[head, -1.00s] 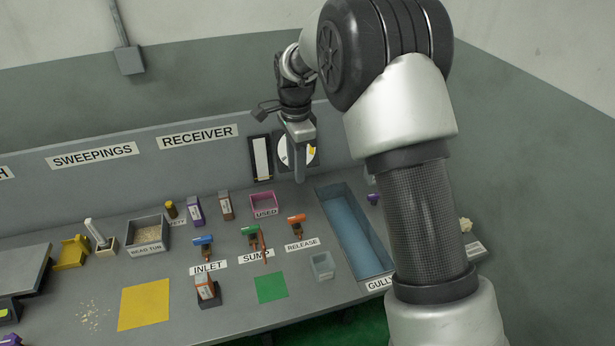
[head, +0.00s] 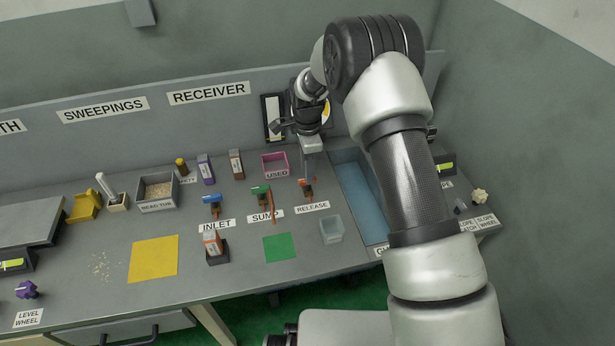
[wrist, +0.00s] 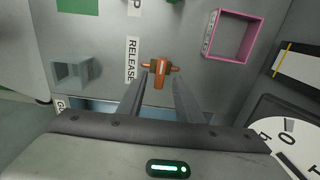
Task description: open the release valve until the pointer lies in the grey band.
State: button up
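The release valve (head: 306,184) has an orange handle and stands behind the RELEASE label (head: 312,207). My gripper (head: 308,172) points down right at it. In the wrist view the fingers (wrist: 159,84) are open, one on each side of the orange handle (wrist: 159,72); I cannot tell whether they touch it. A round white dial (wrist: 290,138) shows partly at the lower right of the wrist view, with a dark line that may be its pointer. In the head view my arm hides most of the dial.
The green sump valve (head: 261,191) and blue inlet valve (head: 212,200) stand to the left. A pink USED bin (head: 275,158) is behind. A clear open box (head: 331,230) sits in front. The blue gully trough (head: 362,200) lies to the right.

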jog(key=shift+f, duration=1.35)
grip_shut()
